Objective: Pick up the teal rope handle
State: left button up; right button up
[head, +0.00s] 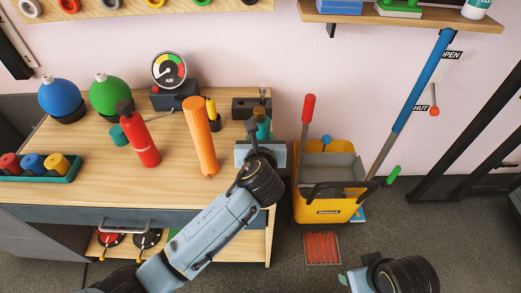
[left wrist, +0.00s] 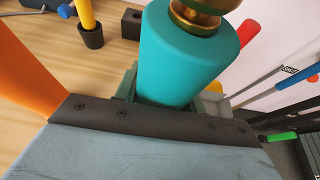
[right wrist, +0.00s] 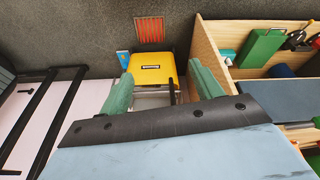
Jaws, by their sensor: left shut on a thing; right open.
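The teal rope handle (left wrist: 185,55) is a thick smooth cylinder with a brass collar at its end. It fills the middle of the left wrist view. In the head view only a small part of the handle (head: 263,130) shows, above my left gripper (head: 260,138) at the table's right end. My left gripper is shut on the handle; its pale green fingers are mostly hidden behind it. I cannot tell whether the handle touches the table. My right gripper (right wrist: 162,88) is open and empty, its green fingers apart, low at the right over the floor.
The wooden table (head: 90,165) holds an orange cylinder (head: 200,135), a red bottle (head: 140,138), a gauge (head: 169,70) and a teal tray (head: 75,172). A yellow mop bucket (head: 322,208) stands right of the table, with a blue pole (head: 422,82) leaning above it. A shelf (head: 400,18) hangs overhead.

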aim_at(260, 109)
pick_arm(q)
jog(key=shift+r, duration=0.15)
jog(key=shift+r, duration=0.35)
notch_tip(260, 109, up, 8)
jog(key=p, duration=0.5)
jog(key=shift+r, duration=0.6)
pick_arm(e)
jog(key=s+d+f+h, duration=0.1)
jog(key=d+f, duration=0.5)
jog(key=f, duration=0.6)
jog(key=shift+s+g, duration=0.4)
jog(key=shift+s, duration=0.2)
pick_arm(q)
jog(key=shift+f, duration=0.1)
